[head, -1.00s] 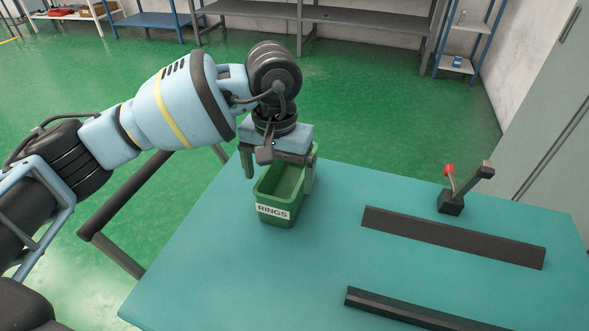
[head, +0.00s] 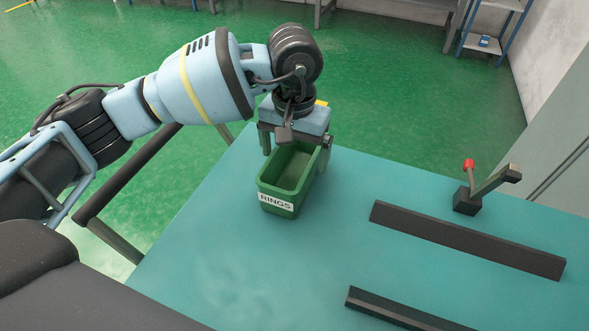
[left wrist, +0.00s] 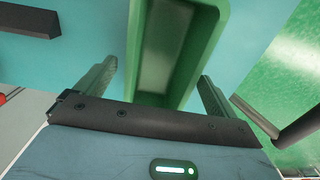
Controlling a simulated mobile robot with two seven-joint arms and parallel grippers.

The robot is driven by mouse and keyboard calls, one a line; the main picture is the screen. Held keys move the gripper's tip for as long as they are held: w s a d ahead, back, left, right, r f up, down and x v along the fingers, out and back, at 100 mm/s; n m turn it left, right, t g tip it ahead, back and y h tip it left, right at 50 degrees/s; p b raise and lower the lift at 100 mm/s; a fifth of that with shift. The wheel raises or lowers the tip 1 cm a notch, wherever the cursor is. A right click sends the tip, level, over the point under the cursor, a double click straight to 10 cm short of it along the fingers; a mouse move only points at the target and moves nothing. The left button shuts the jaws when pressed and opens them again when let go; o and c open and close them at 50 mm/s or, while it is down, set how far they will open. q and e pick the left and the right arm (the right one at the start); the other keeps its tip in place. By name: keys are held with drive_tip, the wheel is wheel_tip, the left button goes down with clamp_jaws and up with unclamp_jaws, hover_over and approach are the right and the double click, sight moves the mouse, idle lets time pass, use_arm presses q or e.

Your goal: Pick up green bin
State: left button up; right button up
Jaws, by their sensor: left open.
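The green bin (head: 279,204), an open-topped box with a white "RINGS" label (head: 276,201) on its front, stands upright on the teal table. My left gripper (head: 296,162) is open at the bin's far end, its fingers pointing down on either side. In the left wrist view the bin (left wrist: 134,50) lies between and ahead of the two spread fingers (left wrist: 157,70), with gaps visible beside it. I see no grip on it. The inside of the bin looks empty where visible; its far end is partly hidden by the gripper. My right gripper is not in view.
The teal table (head: 220,275) has two dark bars, one farther back (head: 465,240) and one nearer (head: 405,310). A red-knobbed lever block (head: 467,199) stands at the back right. The table around the bin is clear. A shelf (head: 490,40) stands beyond, at the wall.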

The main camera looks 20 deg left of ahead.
sight(294, 181)
use_arm(q)
drive_tip(key=shift+w+f, duration=0.2)
drive_tip(key=shift+f, duration=1.1)
drive_tip(key=shift+w+f, duration=0.15)
drive_tip(key=shift+f, duration=1.15)
drive_tip(key=c, duration=1.2)
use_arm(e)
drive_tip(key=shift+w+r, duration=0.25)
use_arm(q)
drive_tip(key=shift+a+r, duration=0.1)
drive_tip(key=shift+r, duration=0.5)
wheel_tip(294, 181, up, 2)
drive_tip(key=shift+r, duration=0.15)
drive_tip(key=s, duration=0.4)
drive_tip(key=s+d+r, duration=0.1)
drive_tip(key=s, duration=0.4)
drive_tip(key=s+d+b, duration=0.1)
drive_tip(key=s, duration=0.4)
drive_tip(key=shift+s+d+r, duration=0.15)
drive_tip(key=shift+s+r, duration=0.05)
drive_tip(key=shift+s+d+r, duration=0.1)
drive_tip(key=shift+s, duration=0.65)
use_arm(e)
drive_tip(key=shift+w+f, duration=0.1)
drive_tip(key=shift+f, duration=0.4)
